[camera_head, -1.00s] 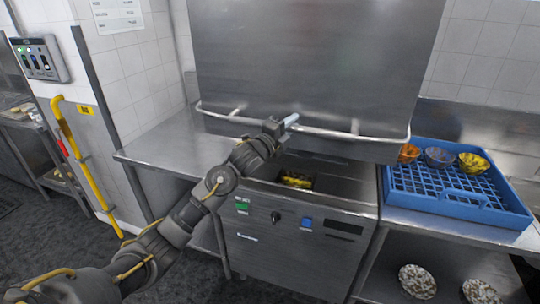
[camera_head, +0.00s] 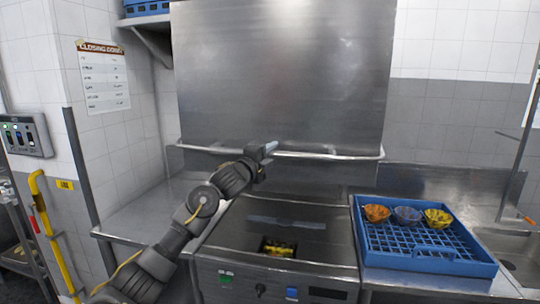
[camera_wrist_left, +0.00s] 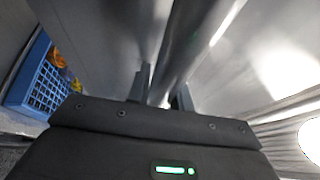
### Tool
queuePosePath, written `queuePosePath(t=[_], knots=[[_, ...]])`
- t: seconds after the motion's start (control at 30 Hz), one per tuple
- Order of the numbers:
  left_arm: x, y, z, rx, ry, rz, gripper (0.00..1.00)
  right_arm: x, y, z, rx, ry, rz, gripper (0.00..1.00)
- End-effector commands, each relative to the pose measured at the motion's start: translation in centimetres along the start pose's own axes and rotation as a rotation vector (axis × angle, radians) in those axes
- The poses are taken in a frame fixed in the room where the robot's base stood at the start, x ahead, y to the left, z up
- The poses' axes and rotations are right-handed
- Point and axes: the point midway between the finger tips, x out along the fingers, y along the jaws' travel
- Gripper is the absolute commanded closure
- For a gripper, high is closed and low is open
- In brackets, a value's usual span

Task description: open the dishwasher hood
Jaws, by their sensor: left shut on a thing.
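The dishwasher hood (camera_head: 280,75) is a large brushed steel box, raised above the machine body with a wide open gap under it. Its long bar handle (camera_head: 330,155) runs across the hood's lower front edge. My left gripper (camera_head: 268,149) is shut on the handle, left of its middle. In the left wrist view the handle bar (camera_wrist_left: 195,45) passes between the two fingers of my left gripper (camera_wrist_left: 163,88). The dishwasher body (camera_head: 275,282) has a green label, a dark knob and a blue button on its front. My right gripper is not in view.
A blue rack (camera_head: 425,254) with several small bowls (camera_head: 406,215) stands on the right counter; it also shows in the left wrist view (camera_wrist_left: 45,85). A steel counter (camera_head: 150,215) lies to the left. A yellow rail (camera_head: 50,230) runs along the left wall.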

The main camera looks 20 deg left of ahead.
Motion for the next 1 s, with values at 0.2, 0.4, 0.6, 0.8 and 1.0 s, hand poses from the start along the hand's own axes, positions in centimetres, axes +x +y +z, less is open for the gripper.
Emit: queuePosePath(t=[0.2,0.4,0.6,0.8,1.0], knots=[[-0.1,-0.1,0.0,0.0,0.001,-0.002,0.72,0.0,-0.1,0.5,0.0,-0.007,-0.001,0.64],[-0.1,0.0,0.1,0.0,0.0,0.0,0.57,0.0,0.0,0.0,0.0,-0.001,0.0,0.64],[-0.2,0.1,0.1,0.0,-0.001,0.0,0.57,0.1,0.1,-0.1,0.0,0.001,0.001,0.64],[-2.3,0.5,0.1,0.003,0.0,-0.001,0.57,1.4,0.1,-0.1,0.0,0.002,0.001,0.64],[-6.3,0.6,0.1,0.004,-0.001,-0.002,0.57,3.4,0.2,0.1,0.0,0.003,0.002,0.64]])
